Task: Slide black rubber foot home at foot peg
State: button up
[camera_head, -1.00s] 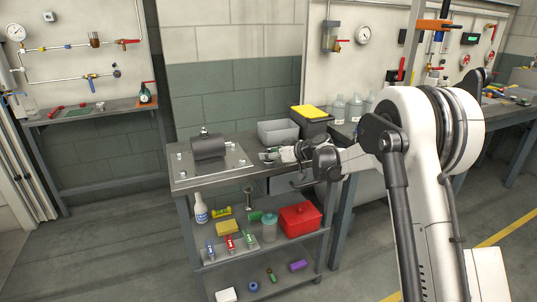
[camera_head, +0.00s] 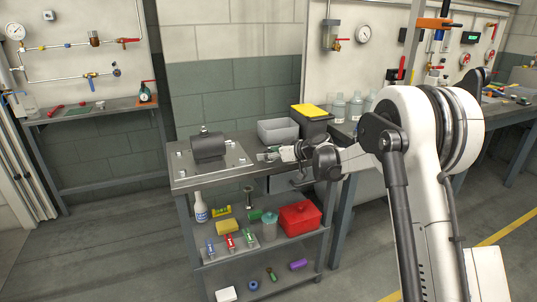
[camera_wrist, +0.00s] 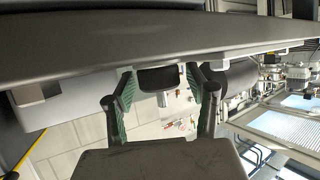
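In the wrist view my gripper (camera_wrist: 160,80) has its two green-padded fingers on either side of a black rubber foot (camera_wrist: 158,77); the pads appear to close on it. A short grey peg-like piece (camera_wrist: 163,99) shows just below the foot in the picture; I cannot tell whether it is joined to the foot. In the head view my gripper (camera_head: 274,155) is low at the right end of the bench top, beside the pump's plate (camera_head: 237,158). The foot cannot be made out there. The dark cylindrical pump (camera_head: 208,146) lies on the plate.
A grey bin (camera_head: 278,132) and a black bin with a yellow top (camera_head: 313,115) stand behind my gripper. The bench (camera_head: 182,185) has little free room near my gripper.

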jog(key=v, duration=1.2)
dwell(0.6)
